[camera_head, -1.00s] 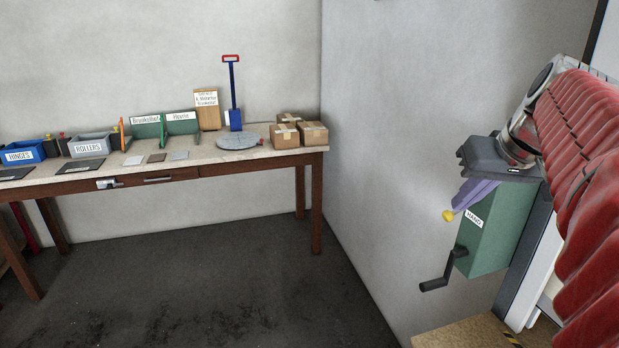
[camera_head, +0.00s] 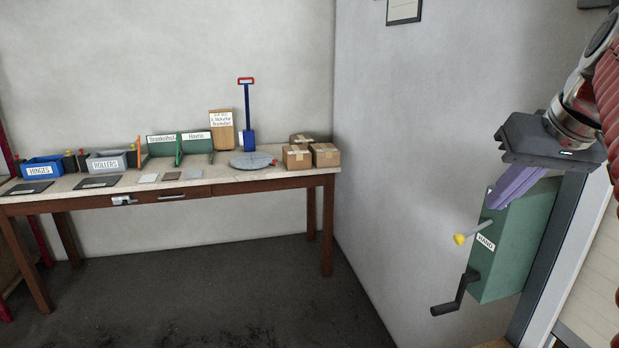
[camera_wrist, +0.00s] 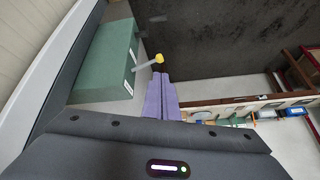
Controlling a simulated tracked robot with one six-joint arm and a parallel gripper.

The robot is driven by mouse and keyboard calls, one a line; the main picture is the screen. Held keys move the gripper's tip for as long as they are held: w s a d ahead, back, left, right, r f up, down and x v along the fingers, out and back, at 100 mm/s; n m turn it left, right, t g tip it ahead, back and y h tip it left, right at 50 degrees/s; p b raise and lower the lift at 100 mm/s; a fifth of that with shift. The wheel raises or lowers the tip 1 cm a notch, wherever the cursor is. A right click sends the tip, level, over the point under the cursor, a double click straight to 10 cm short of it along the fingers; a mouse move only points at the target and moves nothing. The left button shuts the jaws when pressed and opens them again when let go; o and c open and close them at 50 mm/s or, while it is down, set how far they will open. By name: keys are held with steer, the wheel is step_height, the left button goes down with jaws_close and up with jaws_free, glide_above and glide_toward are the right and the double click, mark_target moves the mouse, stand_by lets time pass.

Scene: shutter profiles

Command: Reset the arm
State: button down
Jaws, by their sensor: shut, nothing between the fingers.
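My gripper (camera_head: 497,204), with purple fingers on a dark grey body, is shut and empty. It hangs pointing down in front of the upper part of a green box (camera_head: 515,240) labelled HAND on the right. A pale lever with a yellow knob (camera_head: 460,238) sticks out of the box, its knob lower and left of my fingertips. In the wrist view, my fingers (camera_wrist: 161,76) show just below the yellow knob (camera_wrist: 159,58), beside the green box (camera_wrist: 105,60). I cannot tell whether they touch the lever.
A black crank handle (camera_head: 456,295) juts from the lower box. A long workbench (camera_head: 225,186) along the back wall carries a blue bin (camera_head: 43,168), a grey bin (camera_head: 107,161), cardboard boxes (camera_head: 325,155) and a round grey plate (camera_head: 252,160). The dark floor before it is clear.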

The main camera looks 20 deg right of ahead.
steer(key=s+a+f+n, duration=0.2)
steer(key=a+f, duration=1.1)
steer(key=s+a+f+n+y, duration=0.1)
steer(key=s+a+f+n, duration=0.1)
steer(key=a+f, duration=1.1)
steer(key=shift+s+a+g, duration=0.15)
steer(key=shift+s+g, duration=0.05)
steer(key=shift+g, duration=0.2)
